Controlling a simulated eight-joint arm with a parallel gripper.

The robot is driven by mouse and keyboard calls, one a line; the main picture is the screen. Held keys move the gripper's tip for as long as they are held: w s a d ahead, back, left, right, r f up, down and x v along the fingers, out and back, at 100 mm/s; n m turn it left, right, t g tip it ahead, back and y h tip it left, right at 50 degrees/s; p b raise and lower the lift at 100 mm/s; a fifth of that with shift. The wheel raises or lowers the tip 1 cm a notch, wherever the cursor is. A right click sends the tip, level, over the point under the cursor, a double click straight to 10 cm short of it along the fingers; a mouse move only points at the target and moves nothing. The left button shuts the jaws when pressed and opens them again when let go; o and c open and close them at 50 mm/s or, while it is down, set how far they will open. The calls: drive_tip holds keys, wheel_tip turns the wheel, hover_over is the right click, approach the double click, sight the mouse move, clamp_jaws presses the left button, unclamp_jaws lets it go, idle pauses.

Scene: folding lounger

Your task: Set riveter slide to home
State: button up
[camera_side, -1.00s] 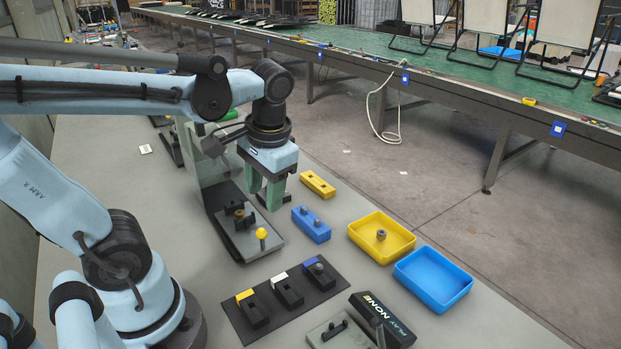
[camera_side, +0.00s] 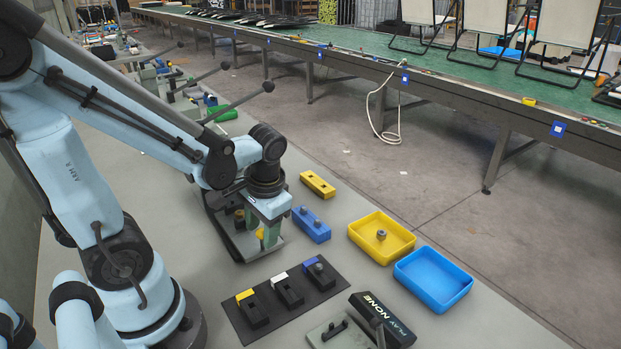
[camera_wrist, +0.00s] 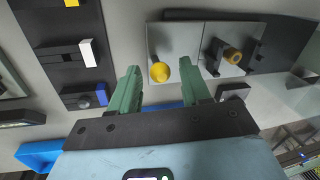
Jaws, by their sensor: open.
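The riveter (camera_side: 222,232) is a dark-based machine on the bench with grey plates at its front. A yellow ball knob (camera_wrist: 160,72) stands on one light grey plate (camera_wrist: 174,38) in the wrist view. This plate sits beside another with a brass-coloured fitting (camera_wrist: 232,56). My gripper (camera_wrist: 151,60) has its green fingers apart, one on each side of the knob in that view. In the side view my gripper (camera_side: 266,238) is low over the riveter's front and partly hides the knob (camera_side: 260,233). Whether a finger touches the knob, I cannot tell.
A blue block (camera_side: 311,224) and a yellow block (camera_side: 318,184) lie just right of the riveter. A yellow tray (camera_side: 400,231) and a blue tray (camera_side: 434,277) stand farther right. A black fixture mat (camera_side: 240,324) is in front. Levers rise behind my arm.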

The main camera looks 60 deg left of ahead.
drive_tip(key=shift+a+f, duration=0.2)
drive_tip(key=shift+f, duration=0.75)
clamp_jaws()
